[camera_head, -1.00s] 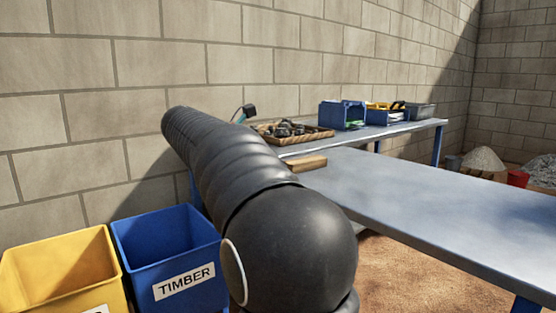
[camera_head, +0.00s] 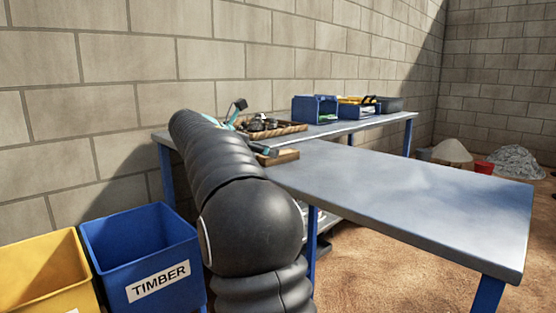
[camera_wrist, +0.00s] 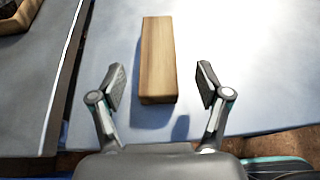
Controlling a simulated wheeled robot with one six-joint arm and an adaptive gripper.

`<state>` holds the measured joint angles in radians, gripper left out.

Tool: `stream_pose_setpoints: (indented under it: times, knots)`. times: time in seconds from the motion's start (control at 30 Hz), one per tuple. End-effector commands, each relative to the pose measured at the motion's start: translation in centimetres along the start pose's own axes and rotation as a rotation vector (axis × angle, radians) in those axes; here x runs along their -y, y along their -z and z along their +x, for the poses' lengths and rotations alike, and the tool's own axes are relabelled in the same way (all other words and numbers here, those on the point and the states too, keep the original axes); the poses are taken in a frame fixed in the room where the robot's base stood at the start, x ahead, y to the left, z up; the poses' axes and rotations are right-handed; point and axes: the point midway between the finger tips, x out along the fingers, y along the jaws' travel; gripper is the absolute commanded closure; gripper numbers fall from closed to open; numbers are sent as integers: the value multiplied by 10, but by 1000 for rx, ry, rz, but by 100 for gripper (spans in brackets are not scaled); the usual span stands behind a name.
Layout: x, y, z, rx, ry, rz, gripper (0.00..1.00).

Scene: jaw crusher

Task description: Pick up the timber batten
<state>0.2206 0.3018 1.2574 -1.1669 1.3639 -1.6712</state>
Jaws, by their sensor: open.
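The timber batten (camera_wrist: 157,62) is a short light-brown wooden block lying on the grey tabletop in the wrist view. Its near end lies between and slightly beyond my fingertips. My gripper (camera_wrist: 160,86) is open, with one finger on each side of the batten and a gap on both sides; it holds nothing. In the head view the batten (camera_head: 282,157) lies on the near table's left end, partly hidden by my arm and gripper.
The near table (camera_head: 430,200) is mostly clear. The back table (camera_head: 330,131) carries a wicker tray (camera_head: 290,129) and blue bins (camera_head: 315,109). A blue bin labelled TIMBER (camera_head: 140,255) and a yellow bin (camera_head: 45,275) stand at lower left.

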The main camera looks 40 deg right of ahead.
Motion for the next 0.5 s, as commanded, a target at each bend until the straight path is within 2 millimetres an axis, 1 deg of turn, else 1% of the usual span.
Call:
stream_pose_setpoints:
  times: [0.17, 0.37, 0.5]
  knots:
    - [-2, 3, 18, -1, 2, 0, 24]
    - [-2, 2, 45, -1, 2, 2, 24]
    - [-3, 2, 51, -1, -1, 0, 24]
